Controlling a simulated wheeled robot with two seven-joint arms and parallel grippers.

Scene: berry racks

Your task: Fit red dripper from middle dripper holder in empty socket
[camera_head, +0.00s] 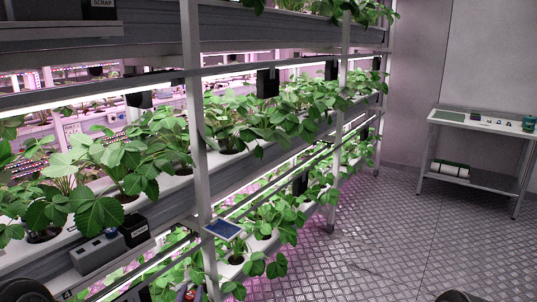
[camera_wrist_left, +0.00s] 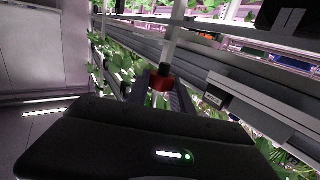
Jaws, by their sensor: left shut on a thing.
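My left gripper (camera_wrist_left: 163,88) is shut on the red dripper (camera_wrist_left: 161,82), which has a dark top and sits between the fingertips in the left wrist view. I cannot make out the empty socket. My right gripper is not in view.
Rack posts (camera_head: 196,120) and shelf edges stand close to my left gripper. A black labelled box (camera_head: 135,230) sits beside the holder, and a tilted blue panel (camera_head: 224,229) is on the post. Strawberry plants overhang the gutters. The floor (camera_head: 370,250) to the right is clear up to a white table (camera_head: 480,125).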

